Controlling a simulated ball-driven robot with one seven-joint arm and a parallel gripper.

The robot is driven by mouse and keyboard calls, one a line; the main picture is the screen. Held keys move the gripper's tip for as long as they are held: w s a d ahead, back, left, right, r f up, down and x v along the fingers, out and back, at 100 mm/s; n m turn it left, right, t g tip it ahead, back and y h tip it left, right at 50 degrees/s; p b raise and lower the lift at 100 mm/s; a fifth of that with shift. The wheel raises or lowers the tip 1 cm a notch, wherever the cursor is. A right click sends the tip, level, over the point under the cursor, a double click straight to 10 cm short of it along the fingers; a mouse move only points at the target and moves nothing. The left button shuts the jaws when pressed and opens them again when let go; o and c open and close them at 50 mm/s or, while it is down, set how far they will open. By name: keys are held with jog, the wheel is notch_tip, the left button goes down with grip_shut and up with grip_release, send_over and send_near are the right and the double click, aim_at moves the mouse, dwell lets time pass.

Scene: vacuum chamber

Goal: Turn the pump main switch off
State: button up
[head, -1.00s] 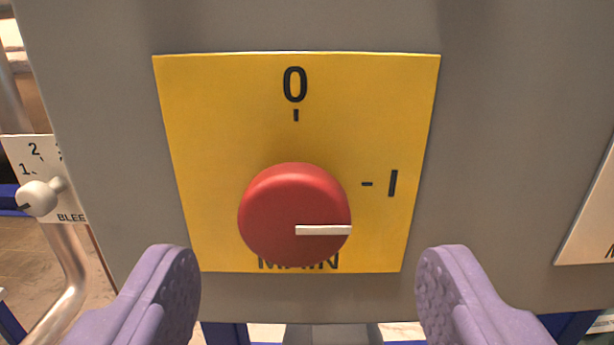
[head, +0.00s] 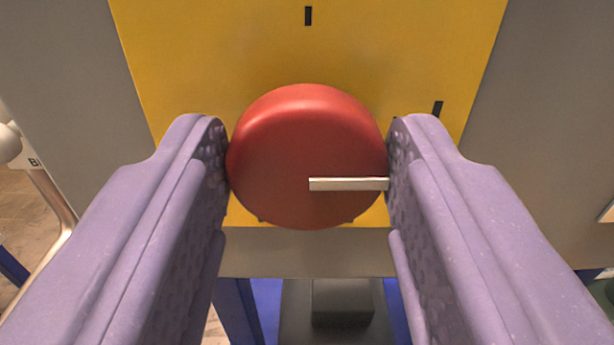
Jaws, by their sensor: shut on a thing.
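The pump main switch is a round red knob (head: 290,130) on a yellow plate (head: 190,60), in the middle of the head view. Its white pointer line (head: 348,184) points right, toward the side where the I mark was seen a second ago. A black tick (head: 308,16) stands above the knob and another tick (head: 438,108) to its right. My gripper (head: 308,160) is shut on the knob, one purple finger at its left side and one at its right. The MAIN lettering is mostly hidden behind the knob.
The plate sits on a grey panel (head: 65,100). A bleed valve knob (head: 8,143) and a bent metal pipe (head: 55,205) show at the left edge. Blue frame parts and a dark grey block (head: 342,302) lie below the panel.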

jog(key=n+p, duration=0.1)
jog(key=n, duration=0.3)
jog(key=shift+a, duration=0.15)
jog(key=n+p, duration=0.1)
jog(key=n, duration=0.3)
jog(key=shift+n, duration=0.4)
jog(key=n+p, duration=0.2)
jog(key=n, duration=0.3)
jog(key=shift+a+f, duration=0.1)
jog(key=shift+a, duration=0.05)
jog(key=shift+f+n+p, duration=0.15)
jog(key=shift+n+p, duration=0.35)
jog(key=shift+n, duration=1.5)
jog(key=o, duration=1)
jog(key=shift+o, duration=0.2)
